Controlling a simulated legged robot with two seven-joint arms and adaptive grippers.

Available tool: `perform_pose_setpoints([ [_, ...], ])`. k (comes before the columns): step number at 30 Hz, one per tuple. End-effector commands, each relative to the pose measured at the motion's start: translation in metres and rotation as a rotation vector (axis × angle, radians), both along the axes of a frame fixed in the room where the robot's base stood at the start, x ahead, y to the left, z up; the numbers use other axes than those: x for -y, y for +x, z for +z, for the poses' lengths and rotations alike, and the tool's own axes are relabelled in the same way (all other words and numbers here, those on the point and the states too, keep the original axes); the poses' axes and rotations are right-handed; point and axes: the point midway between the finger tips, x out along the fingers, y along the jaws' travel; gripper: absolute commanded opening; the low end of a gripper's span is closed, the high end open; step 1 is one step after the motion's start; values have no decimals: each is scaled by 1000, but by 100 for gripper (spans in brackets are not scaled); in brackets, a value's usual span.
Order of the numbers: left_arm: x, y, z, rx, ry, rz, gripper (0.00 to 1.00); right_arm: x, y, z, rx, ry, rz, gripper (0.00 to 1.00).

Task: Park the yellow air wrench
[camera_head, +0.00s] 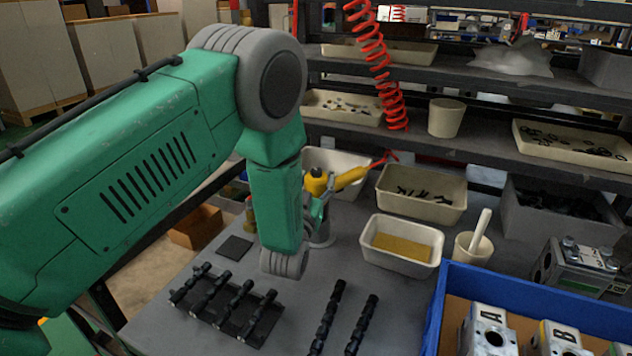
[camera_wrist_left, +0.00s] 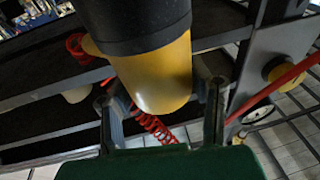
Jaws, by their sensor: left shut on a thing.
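The yellow air wrench (camera_head: 350,178) is in the head view beyond my left forearm, above the back of the bench. Its handle points right, toward the red hose, and a dark part shows at its left end. My left gripper (camera_head: 318,197) is shut on it; my green wrist hides part of the fingers. In the left wrist view the wrench's yellow body (camera_wrist_left: 158,80) with its black section (camera_wrist_left: 135,25) sits between the two fingers (camera_wrist_left: 162,98). A grey round holder (camera_head: 322,237) stands below the wrench, partly hidden by my wrist. My right gripper is not in view.
A coiled red hose (camera_head: 385,75) hangs at the shelves. Cream trays (camera_head: 418,205) and (camera_head: 378,258) and a cup (camera_head: 472,250) stand right of the wrench. A blue crate (camera_head: 530,290) with valve blocks is at the right.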

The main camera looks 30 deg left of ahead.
Motion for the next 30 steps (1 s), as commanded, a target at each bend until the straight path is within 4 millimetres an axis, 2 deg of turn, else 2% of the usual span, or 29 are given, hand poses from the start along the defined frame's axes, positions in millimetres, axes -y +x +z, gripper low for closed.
perform_pose_setpoints([
  [1,0,1,2,9,1,0,0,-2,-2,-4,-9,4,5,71],
  [2,0,1,2,9,1,0,53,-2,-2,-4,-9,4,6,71],
  [3,0,1,2,9,1,0,67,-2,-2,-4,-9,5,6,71],
  [4,0,1,1,9,1,0,70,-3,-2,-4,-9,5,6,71],
  [13,0,0,-5,-7,-1,0,70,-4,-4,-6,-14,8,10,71],
  [17,1,-8,-6,-5,-1,0,70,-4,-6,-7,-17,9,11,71],
  [30,13,-67,-16,1,-2,0,70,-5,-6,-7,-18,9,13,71],
])
